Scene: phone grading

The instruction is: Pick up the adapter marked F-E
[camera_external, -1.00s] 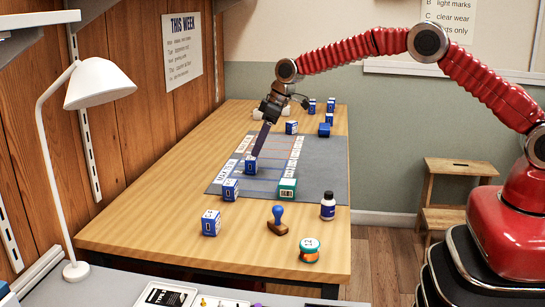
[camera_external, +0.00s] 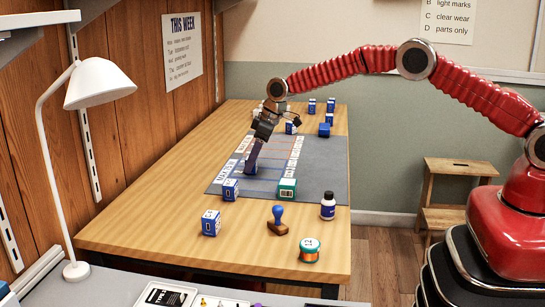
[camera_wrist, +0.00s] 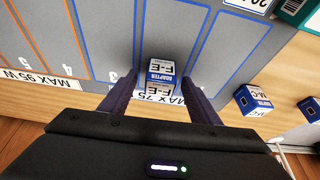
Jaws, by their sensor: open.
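The adapter marked F-E (camera_wrist: 158,76) is a small blue and white box. In the wrist view it stands on the grey mat, at the end of a blue-outlined lane, beside a label strip that partly reads MAX 75. My gripper (camera_wrist: 160,98) is open, with one finger on each side of the adapter; I cannot tell whether either finger touches it. In the external view my gripper (camera_external: 250,168) reaches down to the mat, and its fingers hide much of the adapter there.
Two blue and white boxes (camera_external: 230,190) (camera_external: 211,223) stand on the table nearer the camera. More blue boxes (camera_external: 326,130) stand at the back.

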